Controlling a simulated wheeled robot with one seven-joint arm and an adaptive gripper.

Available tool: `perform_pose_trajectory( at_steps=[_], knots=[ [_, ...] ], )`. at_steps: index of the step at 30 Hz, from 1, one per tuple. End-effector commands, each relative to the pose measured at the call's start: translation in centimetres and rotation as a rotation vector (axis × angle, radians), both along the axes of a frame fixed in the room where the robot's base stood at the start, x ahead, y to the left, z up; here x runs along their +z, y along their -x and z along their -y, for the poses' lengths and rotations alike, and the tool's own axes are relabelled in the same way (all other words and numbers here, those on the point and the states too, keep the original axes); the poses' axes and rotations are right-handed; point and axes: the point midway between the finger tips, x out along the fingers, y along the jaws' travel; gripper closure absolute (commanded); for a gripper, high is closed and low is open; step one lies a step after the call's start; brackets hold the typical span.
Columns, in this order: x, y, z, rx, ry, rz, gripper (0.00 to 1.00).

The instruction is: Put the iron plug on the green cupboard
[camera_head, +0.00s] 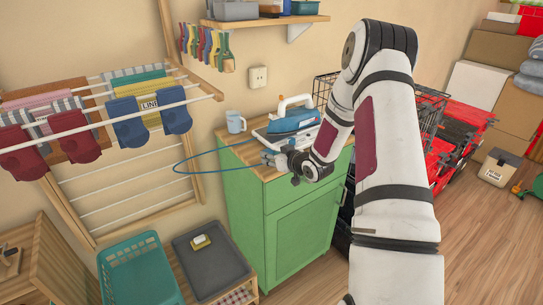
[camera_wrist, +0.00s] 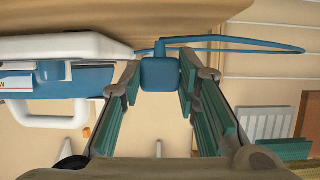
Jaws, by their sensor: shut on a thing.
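The iron plug is a blue block (camera_wrist: 160,74) between my fingertips in the wrist view; in the head view I cannot make it out clearly. My gripper (camera_head: 267,158) is shut on it, at the left front part of the green cupboard's wooden top (camera_head: 236,149). The wrist view shows the two green-padded fingers (camera_wrist: 160,88) on either side of the plug. Whether the plug touches the top, I cannot tell. The blue-and-white iron (camera_head: 295,120) lies on the cupboard behind my gripper. Its blue cord (camera_head: 190,160) loops out left past the cupboard's edge.
A mug (camera_head: 236,122) stands at the cupboard's back left corner. A wall socket (camera_head: 258,77) is above. A drying rack (camera_head: 120,125) is at left; a teal basket (camera_head: 140,270) and grey tray (camera_head: 211,262) are lower left. Black-and-red crates (camera_head: 450,130) stand at right.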

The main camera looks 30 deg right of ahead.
Motion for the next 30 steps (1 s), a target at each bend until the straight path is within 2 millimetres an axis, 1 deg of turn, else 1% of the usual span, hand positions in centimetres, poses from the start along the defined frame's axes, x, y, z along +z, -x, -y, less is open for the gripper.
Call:
perform_pose_trajectory(
  at_steps=[4, 5, 6, 7, 8, 17, 20, 23, 30],
  knots=[
    [0.0, 0.0, 0.0, 0.0, 0.0, 0.001, 1.0],
    [0.0, 0.0, 0.0, 0.0, 0.0, 0.001, 0.66],
    [0.0, 0.0, 0.0, 0.0, 0.0, 0.001, 0.57],
    [0.0, 0.0, 0.0, 0.0, 0.0, 0.001, 0.5],
    [0.0, 0.0, 0.0, 0.0, 0.0, 0.001, 0.47],
    [0.0, 0.1, 0.0, 0.0, 0.0, 0.0, 0.47],
    [0.3, 0.6, 0.1, -0.001, 0.001, 0.0, 0.47],
    [0.8, 1.8, 0.1, -0.001, 0.0, 0.0, 0.47],
    [2.7, 6.3, 0.3, -0.003, 0.001, 0.0, 0.47]
  ],
)
